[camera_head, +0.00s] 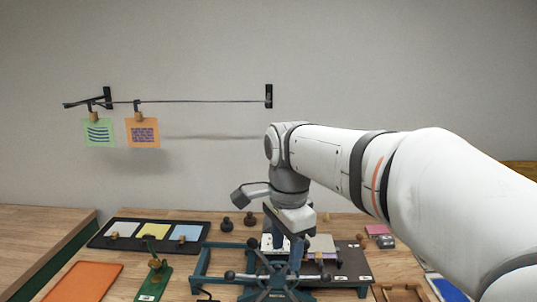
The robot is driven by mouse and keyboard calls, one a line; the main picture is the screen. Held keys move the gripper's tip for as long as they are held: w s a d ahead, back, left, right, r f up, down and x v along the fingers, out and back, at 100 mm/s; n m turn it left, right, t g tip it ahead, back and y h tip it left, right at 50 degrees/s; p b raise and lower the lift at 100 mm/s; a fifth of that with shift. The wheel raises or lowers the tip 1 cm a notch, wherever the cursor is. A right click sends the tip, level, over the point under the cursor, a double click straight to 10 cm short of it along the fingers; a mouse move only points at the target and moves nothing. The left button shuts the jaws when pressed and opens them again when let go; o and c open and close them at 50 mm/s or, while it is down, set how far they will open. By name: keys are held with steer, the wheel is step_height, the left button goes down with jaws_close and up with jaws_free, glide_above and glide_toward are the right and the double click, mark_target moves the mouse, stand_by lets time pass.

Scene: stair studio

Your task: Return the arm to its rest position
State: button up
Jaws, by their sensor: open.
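My white and grey arm reaches in from the right edge of the head view, and its wrist bends down over the middle of the table. My gripper (276,243) points down above a dark teal press with a spoked wheel (270,278). Its pale fingers look apart, with nothing seen between them. The press lies partly behind and below the gripper, and I cannot tell how close the fingertips are to it.
A black tray (92,243) holds yellow, white and blue pads. Left are an orange sheet (85,283) and a green stand (155,275). Two dark knobbed stamps (226,224) stand behind the press. Green (99,133) and orange (143,133) prints hang from a wall line (200,101).

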steer(key=s+d+f+n+t, duration=0.2)
steer(key=s+d+f+n, duration=0.8)
steer(key=s+d+n, duration=0.1)
steer(key=shift+s+d+f+n+t, duration=0.2)
steer(key=shift+d+f+n+t, duration=0.2)
steer(key=shift+n, duration=0.4)
stand_by(1.1)
